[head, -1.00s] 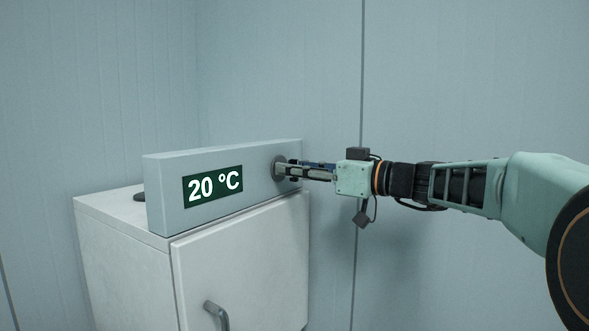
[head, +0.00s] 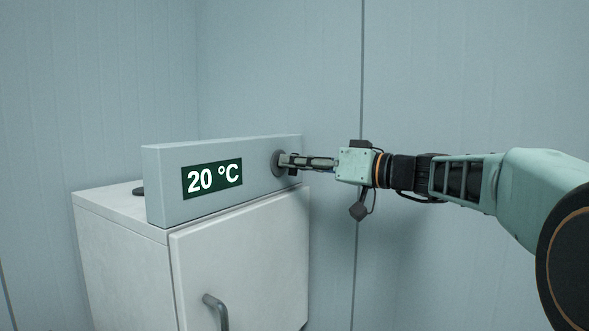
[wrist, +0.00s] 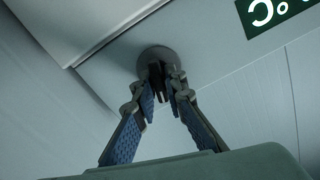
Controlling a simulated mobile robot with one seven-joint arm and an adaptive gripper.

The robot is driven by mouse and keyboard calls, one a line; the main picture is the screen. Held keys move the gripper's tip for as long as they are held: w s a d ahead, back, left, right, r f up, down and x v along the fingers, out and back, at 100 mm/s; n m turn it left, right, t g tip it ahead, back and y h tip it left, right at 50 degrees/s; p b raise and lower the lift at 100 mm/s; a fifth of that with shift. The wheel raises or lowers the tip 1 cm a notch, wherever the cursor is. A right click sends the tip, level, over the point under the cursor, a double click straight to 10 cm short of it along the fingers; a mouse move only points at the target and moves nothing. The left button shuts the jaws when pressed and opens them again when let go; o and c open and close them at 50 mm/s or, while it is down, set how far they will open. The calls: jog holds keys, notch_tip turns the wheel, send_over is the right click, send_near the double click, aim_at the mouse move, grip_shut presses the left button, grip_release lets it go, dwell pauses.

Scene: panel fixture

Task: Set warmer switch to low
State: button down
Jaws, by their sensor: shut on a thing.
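The warmer's grey control panel (head: 225,170) stands on a white cabinet, with a green display (head: 212,178) reading 20 °C. A round grey switch (head: 278,163) is on the right part of the panel's front. It also shows in the wrist view (wrist: 157,55), at the far end of my fingers. My gripper (head: 287,162) is at the switch, coming from the right. In the wrist view my gripper (wrist: 163,86) has both blue-padded fingers converging on the dark middle part of the switch, shut on it. The fingertips partly hide that part, and no setting marks are readable.
The white cabinet (head: 120,245) below has a door with a grey handle (head: 216,310). A dark round object (head: 138,191) sits on its top behind the panel. Pale walls stand close behind; the space in front of the cabinet is clear.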

jog(key=m+b, duration=0.1)
jog(key=m, duration=0.3)
jog(key=shift+f+m, duration=0.15)
jog(key=shift+m, duration=0.15)
jog(key=shift+w+d+m, duration=0.1)
jog(key=shift+w+m, duration=0.05)
jog(key=shift+m, duration=1.75)
jog(key=c, duration=2)
grip_release()
jog(key=shift+c, duration=0.2)
jog(key=v, duration=1.2)
